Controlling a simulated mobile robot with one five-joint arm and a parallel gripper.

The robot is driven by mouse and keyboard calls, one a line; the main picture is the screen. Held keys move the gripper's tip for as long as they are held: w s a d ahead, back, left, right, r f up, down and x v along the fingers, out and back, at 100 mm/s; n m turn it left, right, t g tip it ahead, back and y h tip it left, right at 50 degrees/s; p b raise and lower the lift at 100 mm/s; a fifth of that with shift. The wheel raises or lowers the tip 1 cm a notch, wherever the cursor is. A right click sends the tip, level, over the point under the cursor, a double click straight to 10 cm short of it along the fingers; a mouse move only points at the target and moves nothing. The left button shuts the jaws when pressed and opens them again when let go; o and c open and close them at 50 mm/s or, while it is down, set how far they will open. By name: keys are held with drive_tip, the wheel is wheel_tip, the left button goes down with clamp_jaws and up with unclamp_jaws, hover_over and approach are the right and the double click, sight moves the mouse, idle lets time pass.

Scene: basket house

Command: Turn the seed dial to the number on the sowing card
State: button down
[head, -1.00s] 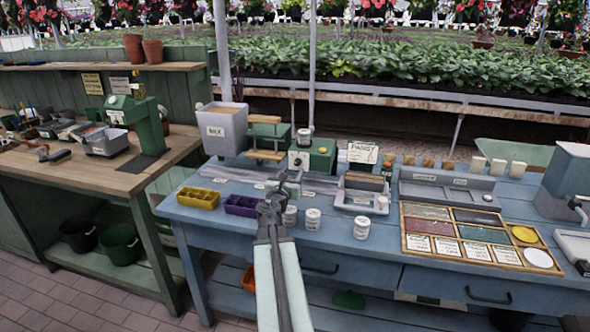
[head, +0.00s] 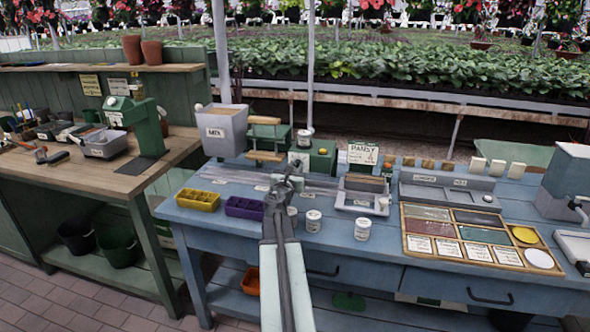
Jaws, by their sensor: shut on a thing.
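The seed dial is on the pale front (head: 299,157) of a small green machine (head: 322,158) at the back of the blue bench. My gripper (head: 293,170) is at this front, shut on the dial. The jaws hide most of the dial, and its setting cannot be read. The sowing card (head: 362,154) stands upright to the right of the machine. It reads PANSY, with a figure below that looks like a 4 but is small.
Yellow (head: 198,200) and purple (head: 244,208) trays and white jars (head: 313,221) are nearer the front. A seed tray (head: 360,200) stands below the card.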

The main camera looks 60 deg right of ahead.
drive_tip(key=shift+d+m, duration=0.2)
drive_tip(key=shift+m, duration=0.1)
drive_tip(key=m, duration=0.3)
drive_tip(key=shift+s+m, duration=0.15)
drive_tip(key=shift+m, duration=2.25)
drive_tip(key=shift+d+m, duration=0.1)
drive_tip(key=shift+m, duration=0.2)
drive_tip(key=c, duration=1.2)
unclamp_jaws()
